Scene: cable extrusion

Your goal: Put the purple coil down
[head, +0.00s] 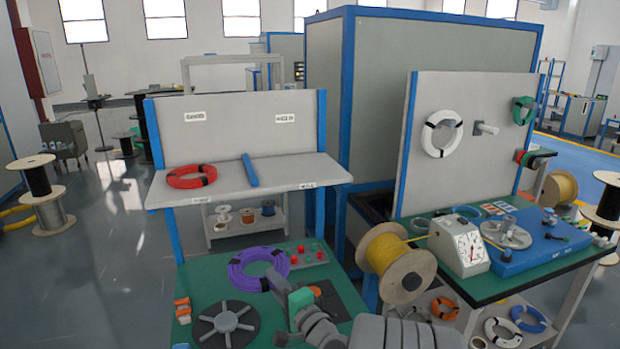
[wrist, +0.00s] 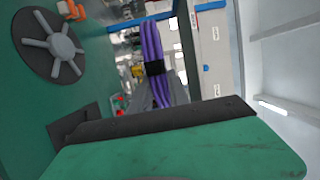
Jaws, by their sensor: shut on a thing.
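The purple coil (head: 237,272) shows in the head view over the left green workbench (head: 203,270), tied with dark bands. My gripper (head: 279,283) is shut on the near right part of its ring. In the wrist view the purple strands (wrist: 152,38) with a black band stand just beyond my gripper's dark finger pad (wrist: 155,122). The pad and green finger hide the grip itself. I cannot tell whether the coil touches the bench top.
A grey spoked wheel (head: 226,324) and orange pieces (head: 182,311) lie at the bench's left. A panel with red buttons (head: 305,254) is behind the coil. Above is a shelf (head: 270,176) with a red coil (head: 191,177) and a blue divider (head: 250,170). A yellow cable spool (head: 399,263) stands right.

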